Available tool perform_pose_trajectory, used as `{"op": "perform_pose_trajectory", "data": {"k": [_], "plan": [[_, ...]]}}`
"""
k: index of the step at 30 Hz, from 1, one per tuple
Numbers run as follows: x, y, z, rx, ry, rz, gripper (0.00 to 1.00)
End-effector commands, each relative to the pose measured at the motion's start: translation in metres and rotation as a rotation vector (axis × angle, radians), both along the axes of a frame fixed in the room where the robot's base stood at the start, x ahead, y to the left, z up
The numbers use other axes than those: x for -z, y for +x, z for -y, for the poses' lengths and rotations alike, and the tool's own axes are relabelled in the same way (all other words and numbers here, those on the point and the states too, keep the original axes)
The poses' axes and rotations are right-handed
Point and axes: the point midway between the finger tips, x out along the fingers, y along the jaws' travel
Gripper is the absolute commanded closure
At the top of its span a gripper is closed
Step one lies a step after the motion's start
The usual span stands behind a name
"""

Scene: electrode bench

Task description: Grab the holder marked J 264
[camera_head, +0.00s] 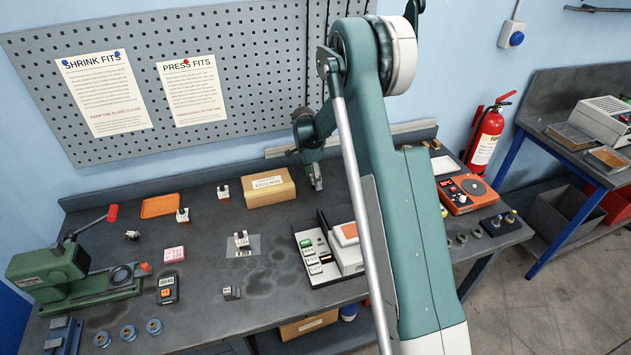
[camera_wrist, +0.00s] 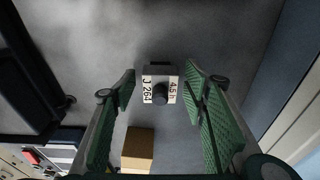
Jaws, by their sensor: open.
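The holder marked J 264 (camera_wrist: 161,71) shows in the wrist view as a small grey block with a dark round knob and two white labels, "J 264" and "45 h". It stands on the grey bench top, between the green finger pads as seen in that view. My gripper (camera_head: 317,187) is open and empty, above the back of the bench in the head view. The fingers look apart from the holder; the height left between them is hard to judge. I cannot pick out this holder in the head view, where my arm hides part of the bench.
A brown block (camera_wrist: 138,147) lies close to the holder in the wrist view. In the head view, a cardboard box (camera_head: 270,190) stands left of my gripper. A white device (camera_head: 345,247) with labelled buttons stands in front. Other small holders (camera_head: 241,240) stand to the left.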

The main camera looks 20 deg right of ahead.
Motion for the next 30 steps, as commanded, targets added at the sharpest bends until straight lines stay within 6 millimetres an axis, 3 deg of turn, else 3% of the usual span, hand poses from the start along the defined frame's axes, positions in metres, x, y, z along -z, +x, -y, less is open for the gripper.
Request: {"op": "perform_pose_trajectory", "data": {"k": [8, 16, 30], "plan": [[-0.0002, 0.0000, -0.0001, 0.000, 0.000, 0.000, 0.56], [-0.0003, 0.0000, -0.0001, 0.000, 0.000, 0.000, 0.90], [-0.0083, 0.0000, -0.0001, 0.000, 0.000, 0.000, 0.92]]}}
